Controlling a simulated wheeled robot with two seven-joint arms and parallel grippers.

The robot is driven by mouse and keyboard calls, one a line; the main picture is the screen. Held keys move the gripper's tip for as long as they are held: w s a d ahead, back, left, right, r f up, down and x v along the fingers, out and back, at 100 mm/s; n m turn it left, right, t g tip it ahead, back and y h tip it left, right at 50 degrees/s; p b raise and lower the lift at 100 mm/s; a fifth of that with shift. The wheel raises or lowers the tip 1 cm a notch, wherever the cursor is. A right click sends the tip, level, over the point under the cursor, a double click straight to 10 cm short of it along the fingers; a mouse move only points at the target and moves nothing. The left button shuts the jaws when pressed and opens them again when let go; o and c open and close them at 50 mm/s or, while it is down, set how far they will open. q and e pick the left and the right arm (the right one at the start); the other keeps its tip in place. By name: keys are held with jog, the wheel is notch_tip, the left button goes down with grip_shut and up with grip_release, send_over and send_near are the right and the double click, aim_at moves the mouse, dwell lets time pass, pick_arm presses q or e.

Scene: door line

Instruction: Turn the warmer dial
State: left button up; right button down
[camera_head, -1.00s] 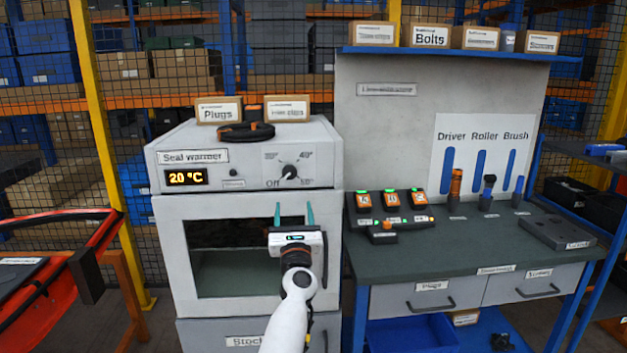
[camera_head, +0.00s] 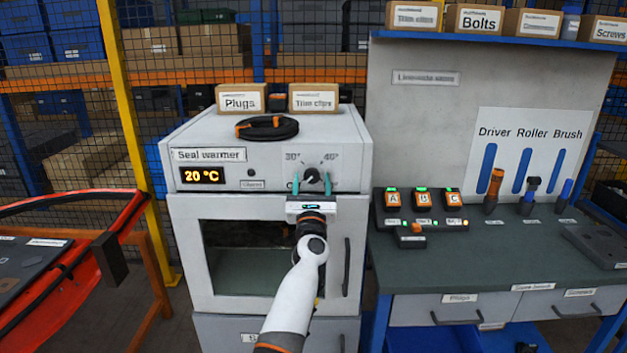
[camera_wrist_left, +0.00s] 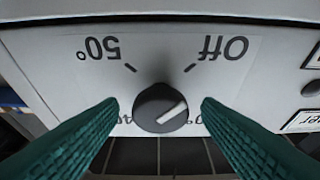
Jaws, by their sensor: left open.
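The seal warmer (camera_head: 270,210) is a light grey box with a lit display reading 20 °C. Its round black dial (camera_head: 312,174) is at the right of the front panel, with 30° and 40° marked above it. My left gripper (camera_head: 312,183) is open, its two teal fingers on either side of the dial. In the left wrist view the dial (camera_wrist_left: 160,108) sits between the fingertips with gaps, and I see no contact. There the labels appear upside down, with Off at upper right and 50° at upper left. The dial's white line slants. My right gripper is out of view.
A black coiled cord (camera_head: 267,128) and two small boxes lie on top of the warmer. The warmer's door handle (camera_head: 346,267) is below the dial. A workbench (camera_head: 450,255) stands at the right, and a red-edged cart (camera_head: 125,225) at the left.

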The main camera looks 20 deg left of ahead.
pick_arm(q)
jog(key=shift+s, duration=0.15)
jog(key=shift+c, duration=0.9)
jog(key=c, duration=0.8)
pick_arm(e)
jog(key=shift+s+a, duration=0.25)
